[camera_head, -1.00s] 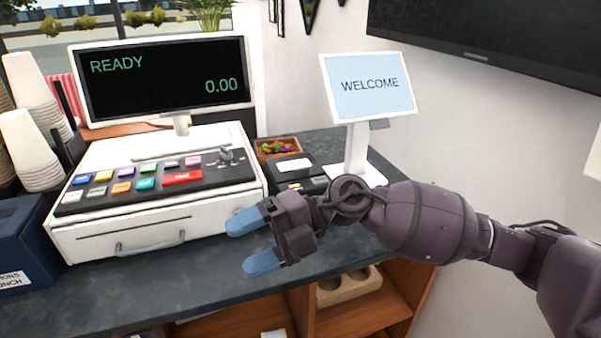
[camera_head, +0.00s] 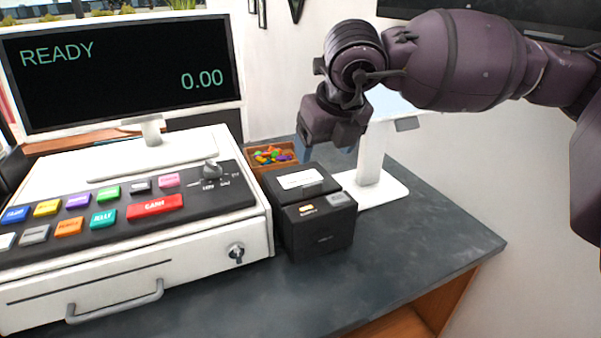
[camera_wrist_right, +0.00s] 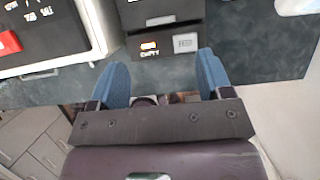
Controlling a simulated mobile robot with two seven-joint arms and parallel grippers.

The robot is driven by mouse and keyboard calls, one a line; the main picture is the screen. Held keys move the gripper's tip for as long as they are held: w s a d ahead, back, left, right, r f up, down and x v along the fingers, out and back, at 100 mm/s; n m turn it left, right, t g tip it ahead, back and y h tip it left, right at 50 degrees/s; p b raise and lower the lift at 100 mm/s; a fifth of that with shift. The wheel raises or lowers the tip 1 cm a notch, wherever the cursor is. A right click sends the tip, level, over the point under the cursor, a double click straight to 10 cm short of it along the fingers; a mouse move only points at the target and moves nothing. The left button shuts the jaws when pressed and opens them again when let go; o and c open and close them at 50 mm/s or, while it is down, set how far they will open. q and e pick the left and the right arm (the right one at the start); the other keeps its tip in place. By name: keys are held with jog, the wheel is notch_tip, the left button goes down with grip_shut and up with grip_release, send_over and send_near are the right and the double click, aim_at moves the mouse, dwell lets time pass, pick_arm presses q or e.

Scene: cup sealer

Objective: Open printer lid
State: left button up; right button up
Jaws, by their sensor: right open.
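The printer is a small black box (camera_head: 318,232) on the dark counter, right of the cash register. Its lid (camera_head: 322,180), with a white label, appears to lie flat on top. In the right wrist view the printer (camera_wrist_right: 163,42) is at the top centre, with a lit orange indicator reading "EMPTY". My right gripper (camera_head: 328,148) hangs fingers-down above and behind the printer's lid in the head view, and looks apart from it. In the wrist view its blue fingers (camera_wrist_right: 163,82) are spread with nothing between them. My left gripper is not in view.
The white cash register (camera_head: 130,230) stands close on the printer's left. A wooden tray of colourful candy (camera_head: 272,157) is behind it. A white display stand (camera_head: 372,180) is behind right, partly hidden by my arm. The counter (camera_head: 410,235) is clear in front and right.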

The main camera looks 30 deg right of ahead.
aim_at(313, 184)
jog(key=b+x, duration=0.1)
jog(key=x, duration=0.9)
jog(key=shift+f, duration=0.25)
